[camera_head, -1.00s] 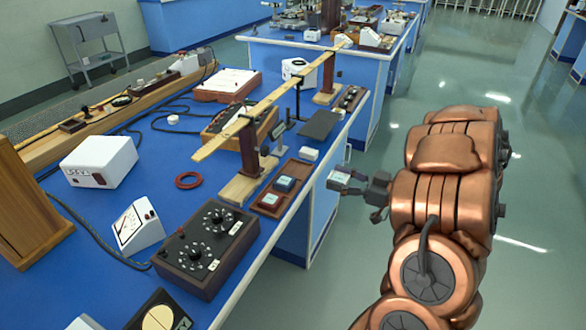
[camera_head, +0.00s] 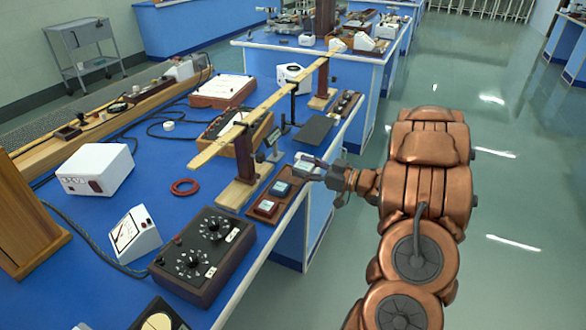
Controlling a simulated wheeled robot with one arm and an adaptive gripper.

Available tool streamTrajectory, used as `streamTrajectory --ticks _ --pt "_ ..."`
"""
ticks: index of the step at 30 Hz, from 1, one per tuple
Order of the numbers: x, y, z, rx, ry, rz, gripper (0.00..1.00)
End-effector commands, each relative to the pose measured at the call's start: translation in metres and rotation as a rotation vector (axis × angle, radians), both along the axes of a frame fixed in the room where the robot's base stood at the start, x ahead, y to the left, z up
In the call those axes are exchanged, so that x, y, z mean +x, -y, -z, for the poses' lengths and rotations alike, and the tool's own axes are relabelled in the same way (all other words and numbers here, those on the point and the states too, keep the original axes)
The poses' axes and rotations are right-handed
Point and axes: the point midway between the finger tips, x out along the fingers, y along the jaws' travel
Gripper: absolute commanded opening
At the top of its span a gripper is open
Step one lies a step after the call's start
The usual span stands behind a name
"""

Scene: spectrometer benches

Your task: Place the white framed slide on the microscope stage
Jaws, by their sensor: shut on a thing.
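My gripper (camera_head: 322,173) is shut on a small pale piece, the white framed slide (camera_head: 307,167). It is over the right edge of the blue bench, beside the far end of a brown tray (camera_head: 252,212). The fingers hide part of the slide. I cannot make out the microscope stage for certain; a small dark instrument (camera_head: 272,142) stands behind the tray.
A long wooden beam (camera_head: 240,124) on posts runs above the bench, left of my gripper. A dark flat plate (camera_head: 314,131) lies beyond it. A black box with dials (camera_head: 203,252) is at the front. Open floor lies to the right.

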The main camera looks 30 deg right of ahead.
Motion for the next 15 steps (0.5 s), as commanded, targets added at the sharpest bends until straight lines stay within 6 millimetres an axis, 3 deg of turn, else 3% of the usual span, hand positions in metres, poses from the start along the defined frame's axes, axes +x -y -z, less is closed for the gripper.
streamTrajectory --ticks 4,15 --pt "0.021 -0.004 0.0 0.0 0.004 -0.003 0.17" --pt "0.043 -0.006 0.004 0.001 0.001 -0.002 0.17"
